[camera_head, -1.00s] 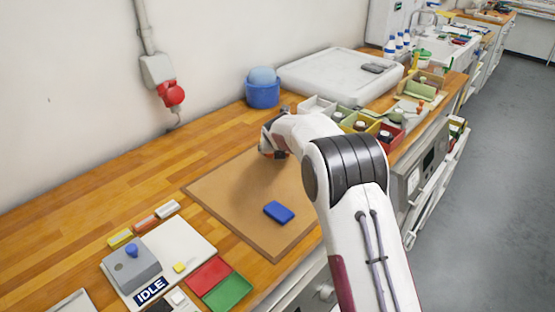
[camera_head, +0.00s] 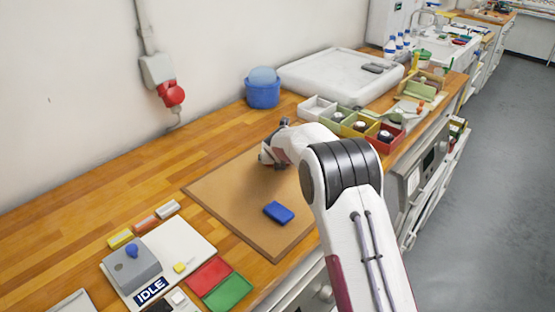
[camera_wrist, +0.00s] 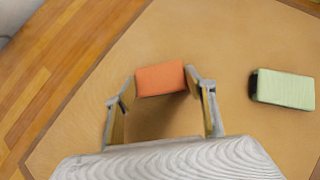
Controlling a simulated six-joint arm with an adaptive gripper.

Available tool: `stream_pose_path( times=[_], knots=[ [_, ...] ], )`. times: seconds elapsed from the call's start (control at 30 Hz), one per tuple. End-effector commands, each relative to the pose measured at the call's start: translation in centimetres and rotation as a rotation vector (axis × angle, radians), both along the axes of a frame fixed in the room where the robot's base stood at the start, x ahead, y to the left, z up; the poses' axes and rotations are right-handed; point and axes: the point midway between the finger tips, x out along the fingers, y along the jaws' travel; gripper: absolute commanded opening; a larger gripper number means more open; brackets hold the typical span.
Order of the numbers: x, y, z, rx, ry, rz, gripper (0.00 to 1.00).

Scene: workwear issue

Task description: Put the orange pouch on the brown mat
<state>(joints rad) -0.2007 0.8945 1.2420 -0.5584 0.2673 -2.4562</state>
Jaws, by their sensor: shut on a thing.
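The orange pouch (camera_wrist: 161,79) is between the two fingers of my gripper (camera_wrist: 162,84) in the wrist view, and the fingers are shut on its sides. It is over the brown mat (camera_wrist: 215,40); I cannot tell whether its underside touches the mat. In the head view, my gripper (camera_head: 266,158) is low over the far part of the mat (camera_head: 225,195), and my arm largely hides what it holds. A pale green block (camera_wrist: 284,89) lies on the mat to the right of the pouch in the wrist view.
A blue block (camera_head: 279,212) lies on the mat's near part. Several small bins, one of them red (camera_head: 385,137), stand to the right of the mat. A blue tub (camera_head: 262,94) is behind it. Red (camera_head: 209,276) and green (camera_head: 228,292) pads lie in front.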

Motion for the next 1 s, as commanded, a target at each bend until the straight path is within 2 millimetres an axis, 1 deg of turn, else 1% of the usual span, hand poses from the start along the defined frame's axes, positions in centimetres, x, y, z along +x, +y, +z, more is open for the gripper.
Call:
stream_pose_path(
  times=[0.23, 0.27, 0.3, 0.33, 0.73, 0.87, 1.0],
  knots=[
    [0.01, -0.01, -0.3, 0.0, 0.0, 0.0, 0.34],
    [0.0, -0.01, -0.34, 0.0, 0.0, 0.0, 0.57],
    [0.0, -0.01, -0.31, 0.001, 0.0, -0.001, 0.68],
    [0.0, 0.0, -0.31, 0.001, 0.0, -0.001, 0.71],
    [0.01, 0.0, -0.2, 0.0, 0.0, 0.0, 0.71],
    [-0.02, 0.01, 0.16, 0.0, -0.001, 0.0, 0.71],
    [-0.49, 0.02, 0.63, 0.0, -0.001, 0.0, 0.71]
  ],
)
